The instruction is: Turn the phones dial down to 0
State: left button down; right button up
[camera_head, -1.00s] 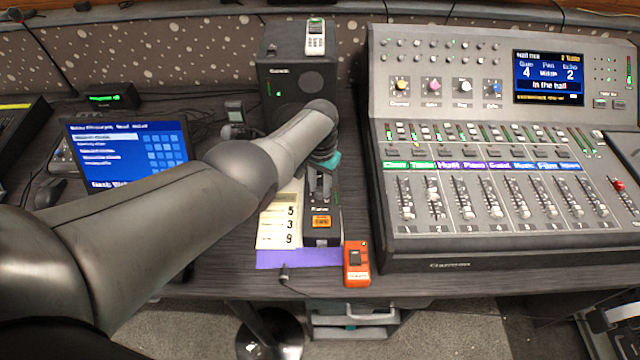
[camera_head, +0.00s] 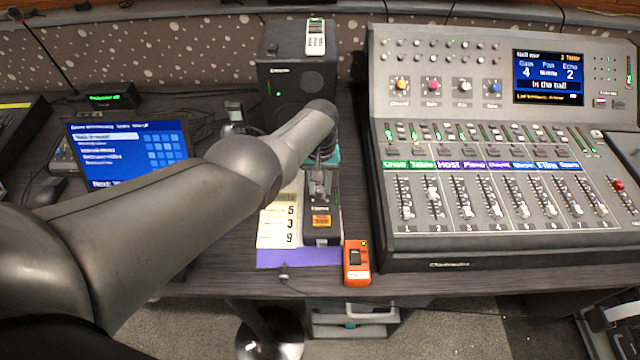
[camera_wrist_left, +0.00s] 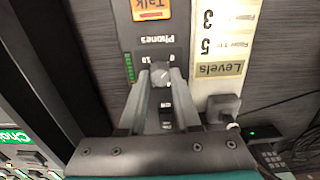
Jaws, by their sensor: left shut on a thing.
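The phones dial (camera_wrist_left: 161,73) is a small grey round knob below the printed word "Phones" in the left wrist view, on a narrow dark box (camera_head: 322,232). My left gripper (camera_wrist_left: 161,80) is shut on the dial, with one finger on each side of it. In the head view the left gripper (camera_head: 320,180) points down at the box from above. There the dial is hidden by the gripper and wrist. I cannot read the dial's setting surely. An orange Talk button (camera_head: 321,221) sits at the box's near end; it also shows in the wrist view (camera_wrist_left: 151,9).
A levels card (camera_head: 277,228) lies left of the box on a purple sheet (camera_head: 290,258). An orange device (camera_head: 356,264) lies at the table's front edge. The large mixer (camera_head: 480,245) stands close on the right. A black speaker (camera_head: 285,82) stands behind.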

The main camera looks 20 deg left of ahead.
aim_at(320, 190)
dwell(0.3)
pick_arm(q)
jog(key=c, duration=0.6)
grip_release()
jog(key=shift+r, duration=0.1)
jog(key=shift+r+p, duration=0.65)
jog(key=shift+p, duration=0.05)
notch_tip(320, 190, up, 14)
jog(key=p, duration=0.8)
jog(key=shift+f, duration=0.15)
jog(key=shift+s+f, duration=0.1)
